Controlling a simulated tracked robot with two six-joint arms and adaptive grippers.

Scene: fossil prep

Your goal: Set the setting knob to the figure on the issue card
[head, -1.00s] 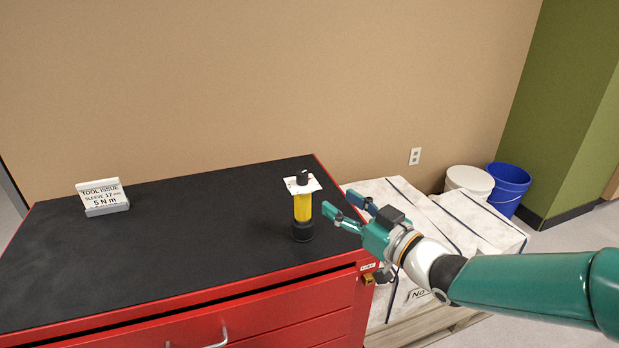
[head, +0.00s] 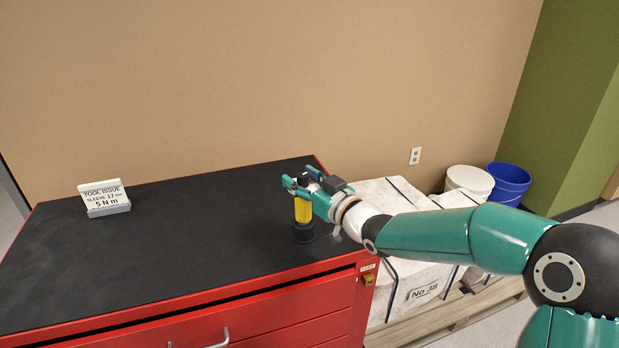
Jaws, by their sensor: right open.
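The issue card (head: 103,196) stands in a grey holder at the left of the black cabinet top and reads "TOOL ISSUE", "SLEEVE 17 mm", "5 N m". A yellow tool (head: 303,211) with a black base stands upright near the right edge. The black setting knob (head: 303,177) is on its top; my gripper hides most of it and the white plate under it. My right gripper (head: 297,183) is open, with its fingers at the knob's height around or just beside it. I cannot tell whether they touch it. My left gripper is not in view.
The red cabinet (head: 270,322) has drawers with a handle at the front. White wrapped blocks (head: 415,290) on a pallet stand to its right, with a white bucket (head: 468,183) and a blue bucket (head: 509,182) behind. The middle of the black top is clear.

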